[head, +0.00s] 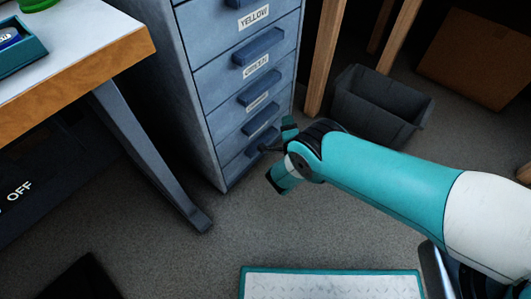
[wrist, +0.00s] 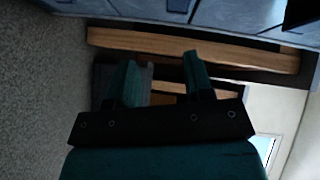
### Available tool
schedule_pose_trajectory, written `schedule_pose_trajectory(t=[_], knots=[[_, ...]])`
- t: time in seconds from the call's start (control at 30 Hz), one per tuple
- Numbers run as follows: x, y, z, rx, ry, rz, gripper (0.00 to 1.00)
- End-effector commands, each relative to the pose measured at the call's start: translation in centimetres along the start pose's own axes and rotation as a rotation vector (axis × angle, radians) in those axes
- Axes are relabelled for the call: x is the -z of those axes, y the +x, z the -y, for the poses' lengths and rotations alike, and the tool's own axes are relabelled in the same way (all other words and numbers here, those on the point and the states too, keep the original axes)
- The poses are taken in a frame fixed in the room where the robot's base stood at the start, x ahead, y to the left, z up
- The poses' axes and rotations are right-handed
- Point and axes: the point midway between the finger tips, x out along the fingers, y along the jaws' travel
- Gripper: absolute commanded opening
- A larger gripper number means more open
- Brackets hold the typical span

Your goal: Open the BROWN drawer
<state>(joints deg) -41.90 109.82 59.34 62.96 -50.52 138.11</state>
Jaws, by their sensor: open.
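A blue-grey drawer cabinet (head: 190,60) stands at the upper middle of the head view, with a column of drawers, each with a blue bar handle and a white label. One label reads YELLOW; the labels below it are too small or slanted to read surely, so I cannot tell which drawer is BROWN. My gripper (head: 276,152) is low, close in front of the lowest visible drawer (head: 238,166), partly covering it. In the wrist view my gripper (wrist: 160,62) has its two teal fingers apart with nothing between them. Blue-grey drawer fronts (wrist: 240,14) cross the top there. All visible drawers look shut.
A white-topped table (head: 75,40) with a metal leg stands left of the cabinet. A dark grey bin (head: 375,108) and wooden legs (head: 325,55) are right of it. A cardboard box (head: 480,55) sits farther back. A teal-edged panel (head: 330,284) lies in front; the floor between is clear.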

Motion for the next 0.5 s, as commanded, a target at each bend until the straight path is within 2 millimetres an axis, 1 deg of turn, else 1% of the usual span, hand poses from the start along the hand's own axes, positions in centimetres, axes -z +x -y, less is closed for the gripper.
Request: schedule_pose_trajectory(t=[0.03, 0.1, 0.2, 0.3, 0.37, 0.43, 0.5], knots=[[-1.5, -1.9, -4.3, 0.044, 0.029, 0.056, 0.47], [-2.9, -4.3, -7.5, 0.102, 0.082, 0.132, 0.47], [-4.1, -7.6, -11.0, 0.152, 0.140, 0.237, 0.47], [-4.7, -10.1, -13.3, 0.175, 0.180, 0.315, 0.47], [-4.9, -11.1, -14.0, 0.181, 0.196, 0.347, 0.47], [-5.0, -11.6, -14.5, 0.185, 0.208, 0.368, 0.47], [-5.2, -11.5, -14.7, 0.188, 0.213, 0.376, 0.47]])
